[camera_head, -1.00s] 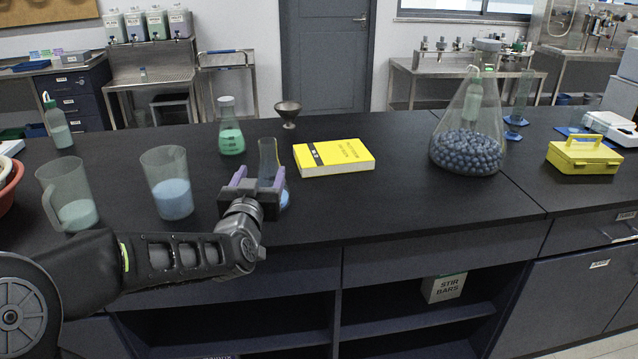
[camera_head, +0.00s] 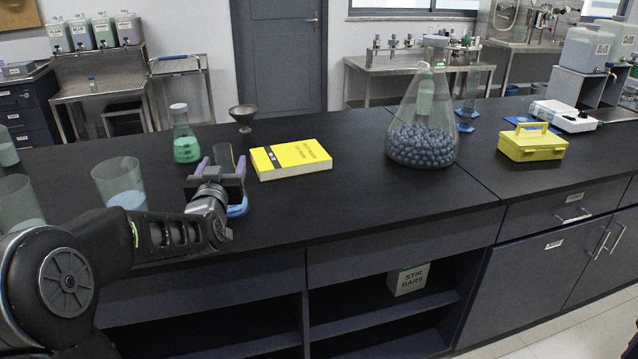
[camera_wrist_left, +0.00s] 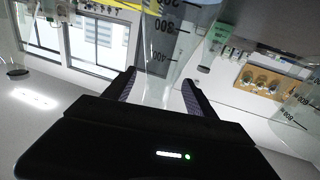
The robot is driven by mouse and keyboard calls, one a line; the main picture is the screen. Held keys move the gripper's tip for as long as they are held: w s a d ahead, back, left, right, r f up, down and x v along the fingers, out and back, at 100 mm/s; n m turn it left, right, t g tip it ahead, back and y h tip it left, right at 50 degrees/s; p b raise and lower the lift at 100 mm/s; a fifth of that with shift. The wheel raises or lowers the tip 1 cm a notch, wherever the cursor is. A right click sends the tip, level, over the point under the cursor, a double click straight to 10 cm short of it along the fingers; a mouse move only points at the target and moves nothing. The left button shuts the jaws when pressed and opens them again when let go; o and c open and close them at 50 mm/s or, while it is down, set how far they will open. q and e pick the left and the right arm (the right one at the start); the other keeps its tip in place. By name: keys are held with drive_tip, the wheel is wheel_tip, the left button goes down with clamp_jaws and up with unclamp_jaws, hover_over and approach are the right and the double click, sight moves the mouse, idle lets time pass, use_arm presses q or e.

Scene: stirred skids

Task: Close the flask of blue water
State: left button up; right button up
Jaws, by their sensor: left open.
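The stoppered conical flask (camera_head: 186,146) behind holds green liquid. The blue liquid I can make out is in an open beaker (camera_head: 122,186) to the gripper's left. A large conical flask (camera_head: 422,135) at the right holds blue balls. I cannot make out a flask of blue water. My right gripper is out of view.
A yellow book (camera_head: 290,160) lies right of the cylinder, with a dark goblet (camera_head: 243,114) behind it. A yellow case (camera_head: 532,143) stands at the right. A beaker (camera_head: 18,204) is at the far left. The black bench top is clear in front of the book.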

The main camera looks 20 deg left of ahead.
use_arm(q)
drive_tip(key=x, duration=0.4)
drive_tip(key=shift+w+a, duration=0.1)
drive_tip(key=shift+w, duration=0.15)
drive_tip(key=shift+c, duration=0.4)
clamp_jaws()
idle(0.5)
